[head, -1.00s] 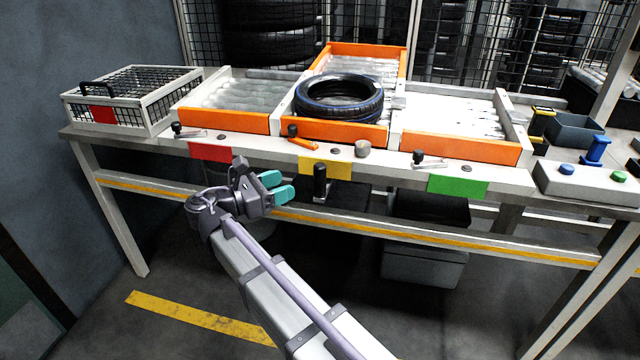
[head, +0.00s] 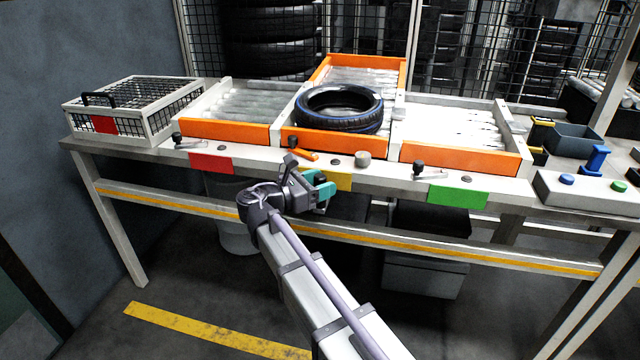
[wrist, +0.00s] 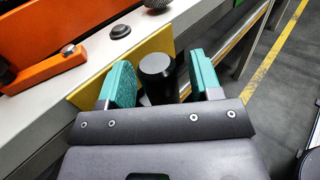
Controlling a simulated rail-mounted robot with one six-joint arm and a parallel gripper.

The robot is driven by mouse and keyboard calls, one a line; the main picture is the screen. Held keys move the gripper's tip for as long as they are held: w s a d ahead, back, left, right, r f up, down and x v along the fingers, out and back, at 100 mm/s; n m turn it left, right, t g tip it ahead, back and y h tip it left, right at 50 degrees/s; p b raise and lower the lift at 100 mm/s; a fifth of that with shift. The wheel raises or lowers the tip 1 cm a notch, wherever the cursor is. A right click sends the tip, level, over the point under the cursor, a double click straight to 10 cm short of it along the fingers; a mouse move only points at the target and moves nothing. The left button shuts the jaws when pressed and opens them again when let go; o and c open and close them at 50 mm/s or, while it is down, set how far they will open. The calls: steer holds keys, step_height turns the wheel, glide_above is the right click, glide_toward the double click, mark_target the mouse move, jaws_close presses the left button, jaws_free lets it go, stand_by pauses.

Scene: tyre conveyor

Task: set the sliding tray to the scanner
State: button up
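My gripper (head: 322,188) is at the front of the bench, by the yellow plate (head: 341,181). In the wrist view its two teal fingers (wrist: 160,82) are apart, one on each side of a black cylindrical handle (wrist: 157,68). A small gap shows on the right side of the handle; the left finger is very close to it. The handle's lower part is hidden by my gripper. A dark tyre (head: 340,122) lies flat on the middle roller section, behind an orange front board (head: 330,142). I cannot tell which part is the scanner.
Roller sections with orange boards lie left (head: 225,132) and right (head: 458,157). Red (head: 211,163) and green (head: 458,196) plates hang on the bench front. An orange lever (head: 304,154) and several knobs line the edge. A wire basket (head: 135,105) stands far left, a button box (head: 590,190) right.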

jaws_close()
stand_by(0.3)
